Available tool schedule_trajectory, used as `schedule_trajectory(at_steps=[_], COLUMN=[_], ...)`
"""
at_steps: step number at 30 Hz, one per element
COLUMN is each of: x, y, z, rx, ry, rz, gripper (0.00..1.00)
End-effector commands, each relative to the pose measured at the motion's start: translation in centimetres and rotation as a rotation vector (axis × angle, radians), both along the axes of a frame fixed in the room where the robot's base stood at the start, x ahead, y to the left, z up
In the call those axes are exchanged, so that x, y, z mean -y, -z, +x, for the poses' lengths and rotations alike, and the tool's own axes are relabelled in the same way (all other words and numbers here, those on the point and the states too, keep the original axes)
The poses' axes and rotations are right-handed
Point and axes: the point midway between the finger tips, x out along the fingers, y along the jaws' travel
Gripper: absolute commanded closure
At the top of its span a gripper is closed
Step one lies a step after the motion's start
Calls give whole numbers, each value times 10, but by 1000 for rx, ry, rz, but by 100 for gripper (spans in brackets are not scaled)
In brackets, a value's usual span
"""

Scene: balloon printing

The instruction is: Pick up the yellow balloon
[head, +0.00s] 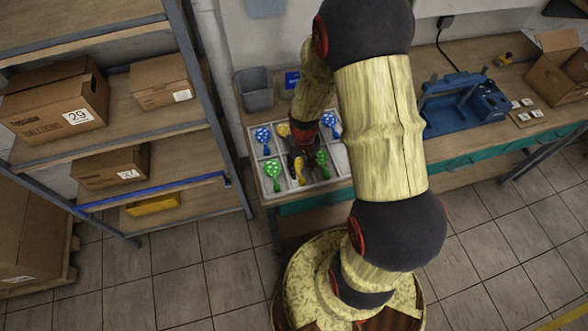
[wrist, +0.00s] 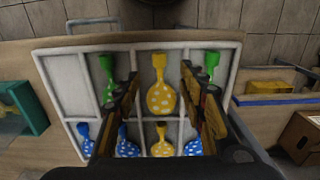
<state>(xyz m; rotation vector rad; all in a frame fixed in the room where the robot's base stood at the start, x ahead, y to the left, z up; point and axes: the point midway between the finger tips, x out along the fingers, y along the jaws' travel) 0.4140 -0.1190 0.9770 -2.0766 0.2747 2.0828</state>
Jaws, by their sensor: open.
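A yellow balloon with white dots (wrist: 161,96) lies in a middle compartment of the white tray (wrist: 62,88). My gripper (wrist: 160,82) is open in the wrist view, with one finger to each side of this balloon and apart from it. In the head view the yellow balloon (head: 300,172) shows in the tray's near row, just below my gripper, whose fingertips are hard to make out. A second yellow balloon (wrist: 162,143) lies in the other row; in the head view it (head: 283,130) is partly hidden by my arm.
Green balloons (head: 272,170) (head: 322,160) flank the near yellow one. Blue balloons (head: 262,136) (head: 330,120) lie in the far row. A grey bin (head: 255,92) stands behind the tray. A blue machine (head: 462,103) is farther right on the bench. A shelf with boxes (head: 62,100) stands left.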

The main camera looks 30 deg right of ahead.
Motion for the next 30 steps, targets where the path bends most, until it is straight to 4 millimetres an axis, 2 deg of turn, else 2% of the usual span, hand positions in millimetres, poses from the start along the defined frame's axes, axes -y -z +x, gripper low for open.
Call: schedule_trajectory(at_steps=[11, 18, 28, 30], x=[1, 2, 3, 2], y=[37, 70, 77, 76], z=[2, 3, 4, 4], rx=[1, 0, 4, 4], ry=[-2, -2, -2, -2], rz=[0, 0, -1, -1], gripper=[59, 59, 59, 62])
